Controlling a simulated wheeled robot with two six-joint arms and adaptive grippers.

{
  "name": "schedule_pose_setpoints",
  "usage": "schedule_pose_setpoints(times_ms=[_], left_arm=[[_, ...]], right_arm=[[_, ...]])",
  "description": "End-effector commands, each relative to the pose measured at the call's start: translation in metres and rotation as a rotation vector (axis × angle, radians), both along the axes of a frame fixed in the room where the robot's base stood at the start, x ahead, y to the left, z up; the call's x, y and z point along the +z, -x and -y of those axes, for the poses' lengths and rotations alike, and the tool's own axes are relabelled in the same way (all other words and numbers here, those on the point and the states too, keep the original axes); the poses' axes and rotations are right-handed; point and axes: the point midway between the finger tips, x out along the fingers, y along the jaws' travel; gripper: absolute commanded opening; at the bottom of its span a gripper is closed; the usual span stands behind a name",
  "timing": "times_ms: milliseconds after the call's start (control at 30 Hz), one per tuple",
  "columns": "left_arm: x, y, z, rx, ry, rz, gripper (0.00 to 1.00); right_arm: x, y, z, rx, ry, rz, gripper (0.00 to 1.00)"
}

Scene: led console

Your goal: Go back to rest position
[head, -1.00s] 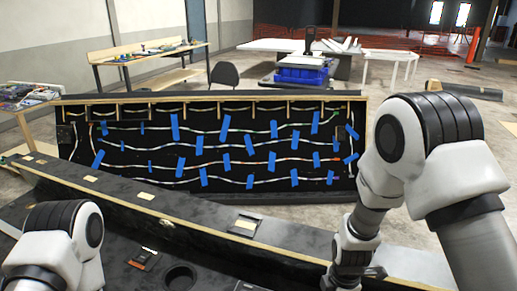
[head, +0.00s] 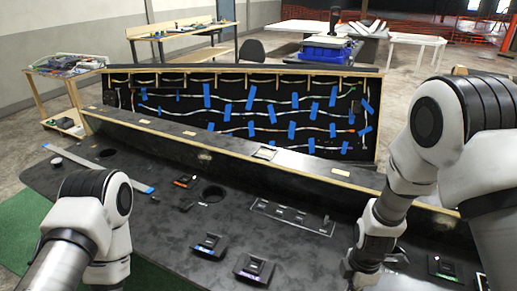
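The black console top (head: 140,215) lies in front of me, below the upright board. My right arm comes in from the right and bends down. Its wrist hangs over the right part of the console. My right gripper (head: 352,270) shows only as dark parts at the bottom of this wrist, and its fingers are too unclear to tell open from shut. My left arm shows at the lower left with its links bent. My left gripper is out of view.
An upright black panel (head: 185,105) carries wavy LED strips and blue tape. Small lit modules (head: 210,245) (head: 254,268) (head: 441,267) sit on the console, with a round hole (head: 212,194) and a slotted plate (head: 292,216). Tables stand behind.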

Motion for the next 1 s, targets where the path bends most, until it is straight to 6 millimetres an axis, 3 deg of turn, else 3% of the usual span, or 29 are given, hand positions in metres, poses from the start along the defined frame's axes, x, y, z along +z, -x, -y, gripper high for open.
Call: schedule_pose_setpoints(times_ms=[267, 567, 667, 800, 900, 1000], left_arm=[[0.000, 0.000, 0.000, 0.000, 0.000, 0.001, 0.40], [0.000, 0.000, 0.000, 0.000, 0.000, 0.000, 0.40], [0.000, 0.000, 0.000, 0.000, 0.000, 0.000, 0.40], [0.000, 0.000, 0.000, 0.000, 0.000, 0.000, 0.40], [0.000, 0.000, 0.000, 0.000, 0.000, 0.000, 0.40], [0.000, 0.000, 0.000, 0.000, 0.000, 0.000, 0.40]], right_arm=[[-0.043, 0.040, 0.002, -0.012, -0.008, -0.120, 0.00], [-0.096, 0.128, 0.011, -0.073, 0.001, -0.290, 0.00], [-0.115, 0.168, 0.016, -0.205, 0.031, -0.326, 0.00], [-0.135, 0.223, 0.023, -0.541, 0.092, -0.315, 0.00], [-0.139, 0.244, 0.024, -0.865, 0.117, -0.247, 0.00], [-0.135, 0.237, 0.023, -1.212, 0.087, -0.135, 0.00]])
